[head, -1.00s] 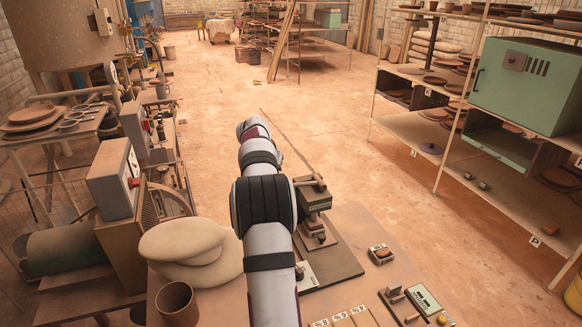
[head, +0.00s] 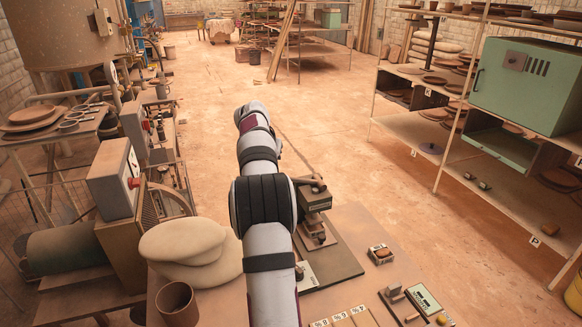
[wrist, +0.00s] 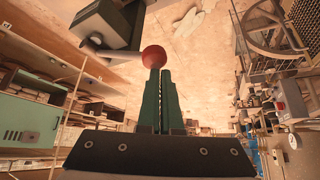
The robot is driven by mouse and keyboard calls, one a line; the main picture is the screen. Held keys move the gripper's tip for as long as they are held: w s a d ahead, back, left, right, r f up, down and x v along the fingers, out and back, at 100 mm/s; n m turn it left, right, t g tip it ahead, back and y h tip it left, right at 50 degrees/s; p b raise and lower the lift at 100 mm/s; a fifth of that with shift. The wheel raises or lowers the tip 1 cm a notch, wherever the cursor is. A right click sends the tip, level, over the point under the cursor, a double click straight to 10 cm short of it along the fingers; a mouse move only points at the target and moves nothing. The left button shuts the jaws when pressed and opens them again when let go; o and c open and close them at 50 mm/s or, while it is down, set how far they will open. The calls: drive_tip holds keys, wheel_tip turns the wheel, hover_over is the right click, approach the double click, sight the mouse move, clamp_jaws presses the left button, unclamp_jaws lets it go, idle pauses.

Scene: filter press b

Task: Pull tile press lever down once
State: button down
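The tile press (head: 316,200) stands on the bench just right of my arm in the head view, partly hidden by it. In the wrist view its dark grey-green body (wrist: 112,22) is at the top left. A grey lever arm (wrist: 108,52) runs from it to a red ball knob (wrist: 154,57). The head view hides my fingers.
Pale round sacks (head: 188,249) and a brown cup (head: 177,303) are left of my arm on the bench (head: 345,290). A small boxed item (head: 380,254) and a labelled green box (head: 424,299) lie to the right. Open floor lies beyond the bench.

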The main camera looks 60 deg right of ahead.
wheel_tip(320, 180, up, 10)
drive_tip(key=shift+f, duration=0.25)
idle(0.4)
drive_tip(key=w+a+r+n+t+y, duration=0.15)
drive_tip(key=w+a, duration=0.25)
drive_tip(key=a, duration=0.6)
drive_tip(key=w+a+n+y, duration=0.1)
drive_tip(key=w+a+n, duration=0.15)
drive_tip(key=a, duration=0.75)
drive_tip(key=s+a+f+n+y, duration=0.1)
drive_tip(key=a, duration=0.8)
drive_tip(key=s+a+f+n+y, duration=0.1)
drive_tip(key=s+a+f+y, duration=0.1)
drive_tip(key=a, duration=0.6)
drive_tip(key=s+a+f+n+g+y, duration=0.1)
drive_tip(key=s+a+f, duration=0.5)
drive_tip(key=s+a, duration=0.4)
drive_tip(key=s+a+f+n+g+y, duration=0.2)
drive_tip(key=s+a+f, duration=0.4)
drive_tip(key=s+a, duration=0.5)
drive_tip(key=shift+s, duration=0.7)
